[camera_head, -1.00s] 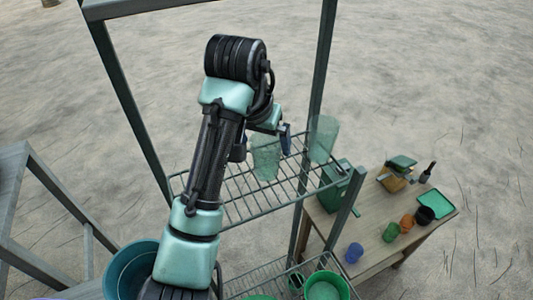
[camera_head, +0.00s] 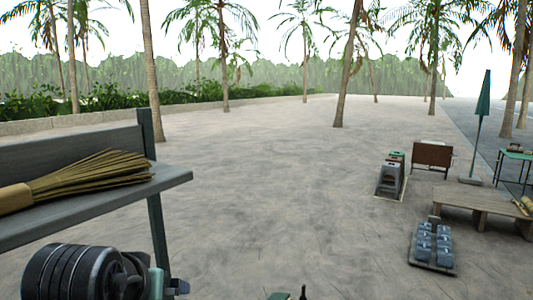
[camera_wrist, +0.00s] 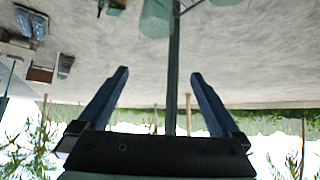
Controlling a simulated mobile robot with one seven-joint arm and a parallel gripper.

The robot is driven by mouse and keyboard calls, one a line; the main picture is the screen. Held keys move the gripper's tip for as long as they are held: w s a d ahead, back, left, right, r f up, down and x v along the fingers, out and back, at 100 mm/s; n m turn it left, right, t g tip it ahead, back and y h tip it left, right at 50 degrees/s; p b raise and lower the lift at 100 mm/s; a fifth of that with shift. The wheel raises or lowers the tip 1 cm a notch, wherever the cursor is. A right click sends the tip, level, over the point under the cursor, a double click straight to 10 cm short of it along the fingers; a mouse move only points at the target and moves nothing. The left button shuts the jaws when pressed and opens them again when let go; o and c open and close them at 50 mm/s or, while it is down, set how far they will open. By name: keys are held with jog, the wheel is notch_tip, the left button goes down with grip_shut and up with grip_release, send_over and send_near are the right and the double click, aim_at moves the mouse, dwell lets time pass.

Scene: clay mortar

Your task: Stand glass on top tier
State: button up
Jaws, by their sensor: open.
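A pale green translucent glass (camera_wrist: 156,18) shows at the top edge of the wrist view, partly cut off. A second pale green piece (camera_wrist: 226,2) barely shows to its right. My gripper (camera_wrist: 160,75) is open, with nothing between its two fingers; the glass lies beyond the fingertips. In the head view a grey upper shelf (camera_head: 85,213) stands at the left, and a straw broom (camera_head: 85,182) lies on it. Neither glass is in the head view now. My arm shows only at the bottom left there.
A dark rack post (camera_wrist: 173,75) runs behind the finger gap in the wrist view. A shelf post (camera_head: 157,215) stands at the left of the head view. Open sand lies between.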

jog(key=d+r+m+t+h, duration=0.1)
jog(key=d+r+t, duration=0.5)
jog(key=r, duration=0.4)
jog(key=d+r+m+t+h, duration=0.1)
jog(key=d+r+t, duration=0.3)
jog(key=d+r, duration=0.55)
jog(key=s+d+r+t, duration=0.3)
jog(key=s+r+t, duration=0.5)
jog(key=s+r, duration=0.5)
jog(key=shift+s+d, duration=0.3)
jog(key=shift+s, duration=0.65)
